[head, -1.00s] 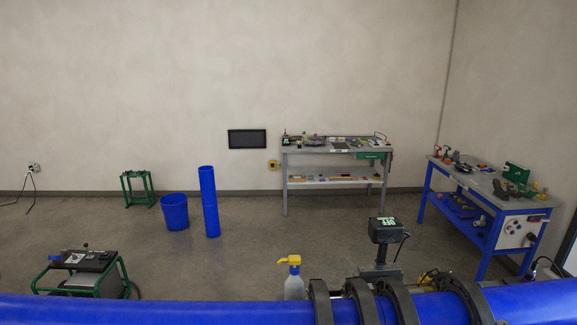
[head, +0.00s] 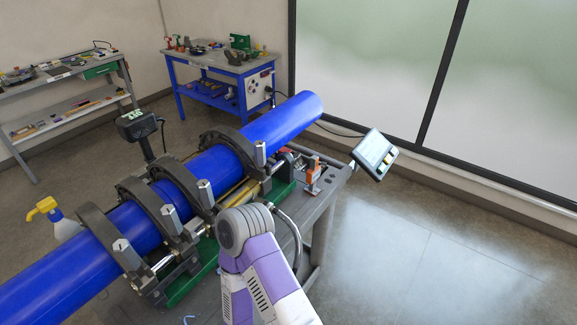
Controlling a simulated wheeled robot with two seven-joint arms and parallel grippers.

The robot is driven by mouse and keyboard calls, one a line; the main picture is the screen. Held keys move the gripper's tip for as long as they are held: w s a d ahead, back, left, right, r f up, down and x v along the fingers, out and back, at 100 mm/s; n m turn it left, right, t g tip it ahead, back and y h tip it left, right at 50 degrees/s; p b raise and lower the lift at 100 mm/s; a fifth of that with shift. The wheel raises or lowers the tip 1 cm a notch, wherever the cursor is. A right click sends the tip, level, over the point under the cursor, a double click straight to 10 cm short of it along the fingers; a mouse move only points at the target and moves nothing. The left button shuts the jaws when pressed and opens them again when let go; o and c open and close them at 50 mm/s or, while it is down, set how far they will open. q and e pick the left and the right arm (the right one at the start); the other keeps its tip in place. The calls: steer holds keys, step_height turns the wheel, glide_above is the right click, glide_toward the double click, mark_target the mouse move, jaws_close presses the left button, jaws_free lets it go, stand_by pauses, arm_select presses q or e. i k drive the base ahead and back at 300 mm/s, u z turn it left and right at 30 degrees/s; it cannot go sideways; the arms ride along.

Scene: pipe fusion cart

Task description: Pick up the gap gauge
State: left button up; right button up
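I cannot make out the gap gauge in the head view; small items on the far benches are too small to tell apart. One of my arms, purple and grey, reaches in from the bottom of the head view in front of the cart. Its gripper is not visible, and neither is my other gripper.
A long blue pipe (head: 66,269) lies in black clamps (head: 184,174) on the grey fusion cart (head: 318,203). A tilted screen (head: 374,153) stands at the cart's right. A blue workbench (head: 205,92) and a grey bench (head: 66,107) stand behind. Floor at right (head: 420,250) is clear.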

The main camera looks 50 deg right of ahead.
mark_target(313, 174)
steer(key=z, duration=1.6)
